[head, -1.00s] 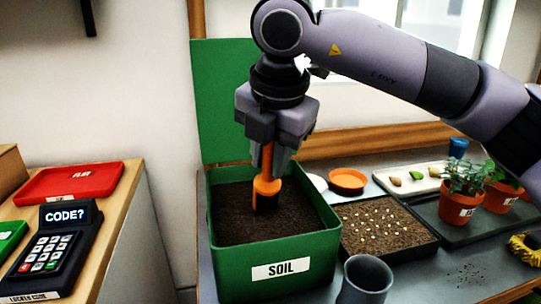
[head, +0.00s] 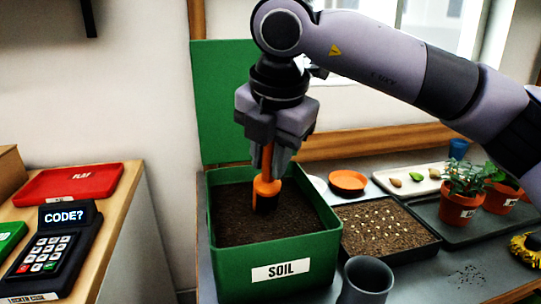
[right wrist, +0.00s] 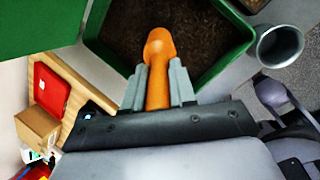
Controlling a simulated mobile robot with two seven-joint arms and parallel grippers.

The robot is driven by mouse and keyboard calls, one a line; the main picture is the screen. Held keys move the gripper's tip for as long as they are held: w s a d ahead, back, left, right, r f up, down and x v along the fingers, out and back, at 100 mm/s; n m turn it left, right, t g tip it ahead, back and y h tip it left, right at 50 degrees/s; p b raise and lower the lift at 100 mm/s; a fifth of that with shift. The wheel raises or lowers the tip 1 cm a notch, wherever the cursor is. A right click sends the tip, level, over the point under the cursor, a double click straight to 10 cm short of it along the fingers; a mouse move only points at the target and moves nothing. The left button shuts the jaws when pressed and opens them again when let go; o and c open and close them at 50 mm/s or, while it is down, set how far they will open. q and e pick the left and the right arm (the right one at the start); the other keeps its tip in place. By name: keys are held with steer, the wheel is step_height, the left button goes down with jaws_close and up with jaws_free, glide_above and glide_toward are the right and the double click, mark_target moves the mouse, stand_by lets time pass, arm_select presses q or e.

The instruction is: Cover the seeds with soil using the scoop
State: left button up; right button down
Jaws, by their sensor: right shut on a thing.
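The green soil box (head: 318,258), labelled SOIL, stands open with dark soil (head: 232,212) inside and its lid raised behind. My right gripper (head: 270,165) is above the box, shut on the orange scoop (head: 266,188), which points down with its dark lower end at the soil. How deep it sits in the soil I cannot tell. In the right wrist view the orange scoop (right wrist: 158,75) lies between the two fingers. The black seed tray (head: 408,254) is right of the box, with pale seeds (head: 382,222) showing on top of its soil. My left gripper is not in view.
A grey cup (head: 365,280) stands in front of the seed tray. An orange dish (head: 347,181), a white tray (head: 400,190) and potted plants (head: 465,190) are behind and right. A keypad (head: 52,250) and a red tray (head: 70,182) are on the left counter.

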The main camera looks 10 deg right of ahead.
steer(key=shift+f, duration=0.1)
steer(key=shift+r+p, duration=2.2)
steer(key=shift+r, duration=1.4)
steer(key=shift+f, duration=0.1)
